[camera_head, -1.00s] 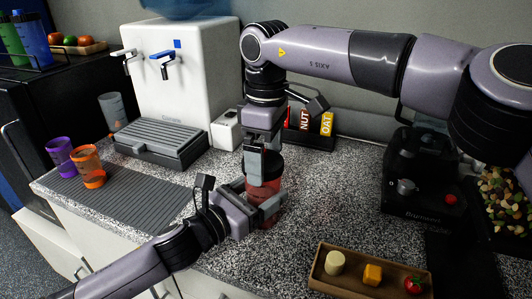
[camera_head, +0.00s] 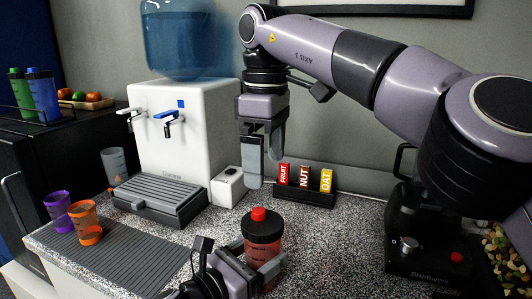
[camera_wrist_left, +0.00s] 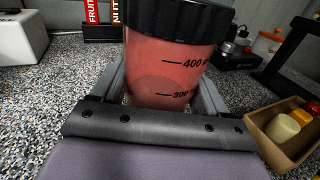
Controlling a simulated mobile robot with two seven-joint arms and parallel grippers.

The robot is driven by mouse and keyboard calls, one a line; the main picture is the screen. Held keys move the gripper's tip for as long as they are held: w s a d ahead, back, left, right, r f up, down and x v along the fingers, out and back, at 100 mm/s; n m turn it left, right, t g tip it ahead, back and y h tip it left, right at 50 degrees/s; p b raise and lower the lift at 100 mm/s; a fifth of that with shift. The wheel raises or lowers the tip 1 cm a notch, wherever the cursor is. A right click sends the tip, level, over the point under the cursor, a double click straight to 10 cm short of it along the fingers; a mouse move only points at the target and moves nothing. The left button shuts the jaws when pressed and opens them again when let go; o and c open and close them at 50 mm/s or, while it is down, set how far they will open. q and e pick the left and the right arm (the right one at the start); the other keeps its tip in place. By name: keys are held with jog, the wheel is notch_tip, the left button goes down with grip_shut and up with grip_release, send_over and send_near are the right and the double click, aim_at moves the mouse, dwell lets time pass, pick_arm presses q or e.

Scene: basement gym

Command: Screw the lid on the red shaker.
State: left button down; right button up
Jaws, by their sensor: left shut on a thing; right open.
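The red shaker (camera_head: 270,250) is translucent and stands upright on the speckled counter. Its black lid (camera_head: 263,228) with a red cap (camera_head: 258,214) sits level on top. My left gripper (camera_head: 262,266) is shut around the shaker's body below the lid, partly cut off by the lower picture edge. In the left wrist view the shaker (camera_wrist_left: 165,78) stands between the fingers, with the lid's ribbed rim (camera_wrist_left: 172,20) above. My right gripper (camera_head: 266,172) is open and empty, pointing down above the lid and clear of it.
A water dispenser (camera_head: 195,115) with a drip tray (camera_head: 155,203) stands behind left. Purple (camera_head: 58,208) and orange (camera_head: 85,218) cups stand left. A bar rack (camera_head: 300,195) is behind, a blender base (camera_head: 425,235) right. A snack tray (camera_wrist_left: 300,158) lies to the right.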

aim_at(250, 261)
dwell(0.4)
pick_arm(q)
grip_release()
jog(key=shift+a, duration=0.1)
jog(key=shift+b+v, duration=0.3)
jog(key=shift+v, duration=3.2)
jog(key=shift+s+a, duration=0.1)
jog(key=shift+s, duration=0.05)
